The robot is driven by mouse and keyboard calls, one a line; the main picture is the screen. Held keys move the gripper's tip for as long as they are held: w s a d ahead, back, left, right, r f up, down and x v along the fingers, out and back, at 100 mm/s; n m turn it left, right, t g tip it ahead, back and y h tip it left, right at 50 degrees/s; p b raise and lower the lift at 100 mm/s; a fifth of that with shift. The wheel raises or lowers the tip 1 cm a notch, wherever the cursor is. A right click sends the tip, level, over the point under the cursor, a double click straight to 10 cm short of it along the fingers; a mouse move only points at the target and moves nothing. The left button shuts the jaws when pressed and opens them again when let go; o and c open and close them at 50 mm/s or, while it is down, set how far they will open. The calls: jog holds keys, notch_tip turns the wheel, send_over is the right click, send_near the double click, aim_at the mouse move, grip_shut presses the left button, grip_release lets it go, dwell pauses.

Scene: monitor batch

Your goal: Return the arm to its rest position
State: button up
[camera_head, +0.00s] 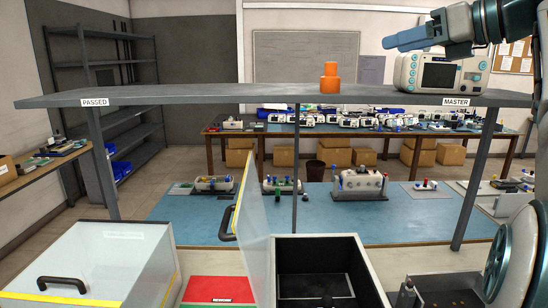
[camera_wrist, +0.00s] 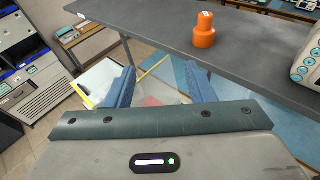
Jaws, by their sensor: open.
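My gripper (camera_head: 408,38) is at the upper right of the head view, raised above the grey shelf and pointing left, beside the monitor at the MASTER end. In the wrist view its two blue fingers (camera_wrist: 163,88) are spread apart with nothing between them. My arm runs off the top right of the head view. An orange stepped object (camera_head: 330,78) stands upright on the shelf (camera_head: 200,94), apart from the gripper; it also shows in the wrist view (camera_wrist: 204,30). The white monitor (camera_head: 441,74) stands on the shelf near the MASTER label, close below my gripper.
Below the shelf is a blue-topped bench (camera_head: 260,222) with several devices. A clear-lidded box (camera_head: 95,262), a red panel (camera_head: 216,289) and an open black bin (camera_head: 322,268) with a raised clear lid are in front. The shelf's left half, by the PASSED label, is bare.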

jog(key=w+a+r+m+t+y, duration=0.1)
jog(key=w+a+r+m+t, duration=0.3)
jog(key=m+t, duration=0.4)
jog(key=s+d+f+m+g+h, duration=0.1)
jog(key=d+f+m+h, duration=0.2)
jog(key=f+m+h, duration=0.75)
jog(key=s+d+f+m+g+h, duration=0.1)
jog(key=d+f+m+g+h, duration=0.3)
jog(key=f+m, duration=1.1)
jog(key=s+a+f+m+g+y, duration=0.1)
jog(key=s+a+f+m+g, duration=0.3)
jog(key=s+f, duration=0.6)
jog(key=s+a+f+m+g+y, duration=0.2)
jog(key=s+a+f+m+g, duration=0.3)
jog(key=s+f, duration=0.4)
notch_tip(320, 180, down, 6)
jog(key=shift+s+a+r+m, duration=0.1)
jog(key=shift+s+a+m, duration=0.3)
jog(key=shift+a+m, duration=0.3)
